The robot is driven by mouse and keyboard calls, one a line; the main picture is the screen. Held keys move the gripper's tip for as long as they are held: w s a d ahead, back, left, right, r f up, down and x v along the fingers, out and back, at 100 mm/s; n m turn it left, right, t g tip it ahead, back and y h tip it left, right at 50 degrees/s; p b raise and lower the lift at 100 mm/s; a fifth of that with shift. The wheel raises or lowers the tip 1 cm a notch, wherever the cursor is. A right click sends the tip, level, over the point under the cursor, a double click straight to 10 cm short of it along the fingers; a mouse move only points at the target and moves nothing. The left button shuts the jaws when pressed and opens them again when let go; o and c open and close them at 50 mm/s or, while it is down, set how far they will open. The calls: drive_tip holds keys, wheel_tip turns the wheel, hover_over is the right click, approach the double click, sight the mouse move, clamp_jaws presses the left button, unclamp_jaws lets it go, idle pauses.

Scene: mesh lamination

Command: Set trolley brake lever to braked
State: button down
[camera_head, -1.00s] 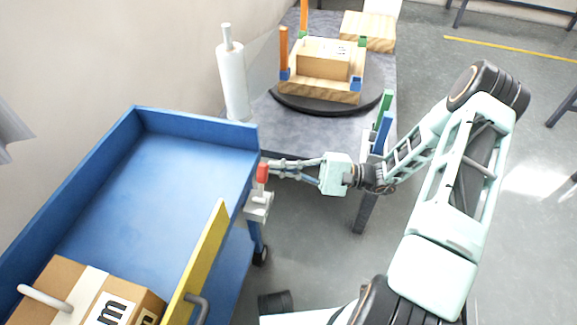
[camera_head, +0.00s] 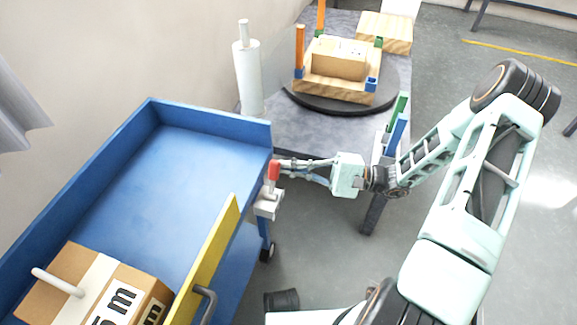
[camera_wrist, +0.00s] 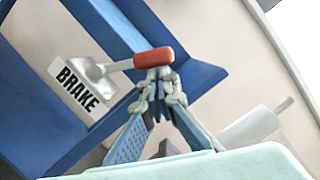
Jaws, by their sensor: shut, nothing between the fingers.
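The blue trolley (camera_head: 185,150) stands at the left in the head view. In the wrist view the red grip (camera_wrist: 154,59) is on a grey arm beside a white BRAKE label (camera_wrist: 82,90). My gripper (camera_head: 282,166) is shut with nothing between its fingers. Its fingertips (camera_wrist: 160,76) are right at the red grip's side; I cannot tell whether they touch it.
A cardboard box (camera_head: 100,290) lies in the trolley, beside a yellow flap (camera_head: 208,255). Behind it, a grey table (camera_head: 290,137) carries a black turntable (camera_head: 340,110) with a wooden fixture (camera_head: 335,88). A white roll (camera_head: 248,80) stands at its left. Floor right of my arm is clear.

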drive_tip(key=shift+s+r, duration=0.1)
drive_tip(key=shift+r, duration=0.05)
drive_tip(key=n, duration=0.1)
drive_tip(key=s+r+n+p, duration=0.1)
drive_tip(key=n, duration=0.1)
drive_tip(key=shift+s+a+r+h, duration=0.25)
drive_tip(key=shift+a+r+h, duration=0.05)
drive_tip(key=shift+h, duration=0.1)
drive_tip(key=shift+s+a+r+n+h+p, duration=0.15)
drive_tip(key=shift+s+a+n+h, duration=0.15)
drive_tip(key=shift+s+n, duration=0.7)
drive_tip(key=shift+s+a+r+n+h+p, duration=0.15)
drive_tip(key=shift+s+a+n+h, duration=0.15)
drive_tip(key=shift+s+n, duration=0.75)
drive_tip(key=shift+s+a+r+n+h+p, duration=0.15)
drive_tip(key=shift+s+a+n, duration=0.3)
drive_tip(key=shift+n, duration=1)
drive_tip(key=shift+s, duration=0.15)
drive_tip(key=shift+d, duration=0.1)
